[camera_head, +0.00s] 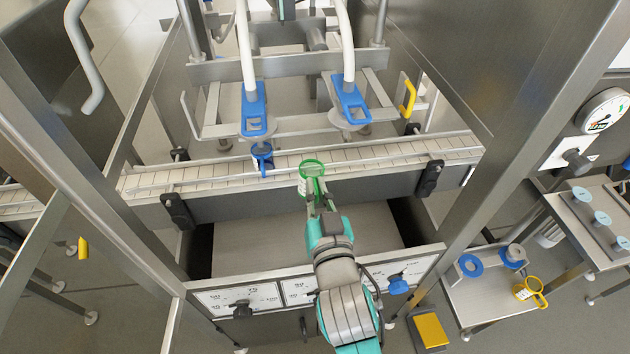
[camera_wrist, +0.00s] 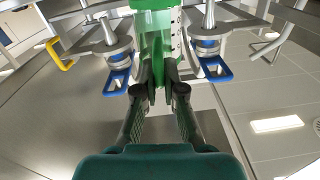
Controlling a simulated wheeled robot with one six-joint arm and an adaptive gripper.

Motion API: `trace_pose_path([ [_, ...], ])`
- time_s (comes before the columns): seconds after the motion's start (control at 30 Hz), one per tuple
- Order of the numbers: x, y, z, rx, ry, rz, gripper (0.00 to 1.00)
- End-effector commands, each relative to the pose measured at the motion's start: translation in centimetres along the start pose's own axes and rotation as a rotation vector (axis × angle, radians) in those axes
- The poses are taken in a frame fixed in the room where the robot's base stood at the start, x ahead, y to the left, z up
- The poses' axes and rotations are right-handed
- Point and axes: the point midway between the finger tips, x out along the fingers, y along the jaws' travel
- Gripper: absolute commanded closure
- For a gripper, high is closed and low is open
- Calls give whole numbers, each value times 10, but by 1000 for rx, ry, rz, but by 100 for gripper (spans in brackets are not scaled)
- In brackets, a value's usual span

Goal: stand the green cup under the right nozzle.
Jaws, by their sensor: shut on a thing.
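The green cup (camera_head: 312,168) is at the front rail of the conveyor (camera_head: 210,172), between the two nozzles from side to side and nearer the camera than both. I cannot tell whether it touches the belt. My gripper (camera_head: 318,195) is shut on its handle; the wrist view also shows the green cup (camera_wrist: 152,22) beyond my fingers (camera_wrist: 163,88). The right nozzle (camera_head: 350,102), with a blue handle, hangs behind and to the right of the cup. The left nozzle (camera_head: 254,110) has a blue cup (camera_head: 262,157) on the belt below it.
The front rail runs along the belt, with dark brackets (camera_head: 178,210) at its ends. A control panel (camera_head: 240,298) with knobs lies under my arm. A side table (camera_head: 490,295) at right bears a yellow cup (camera_head: 530,291). The belt right of the green cup is free.

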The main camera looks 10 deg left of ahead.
Motion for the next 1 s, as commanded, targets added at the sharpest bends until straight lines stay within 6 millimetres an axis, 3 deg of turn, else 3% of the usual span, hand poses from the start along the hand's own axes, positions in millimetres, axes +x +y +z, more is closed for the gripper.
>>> trace_pose_path([
  [1.0, 68, 2, 3, 1, 1, 0, 100],
])
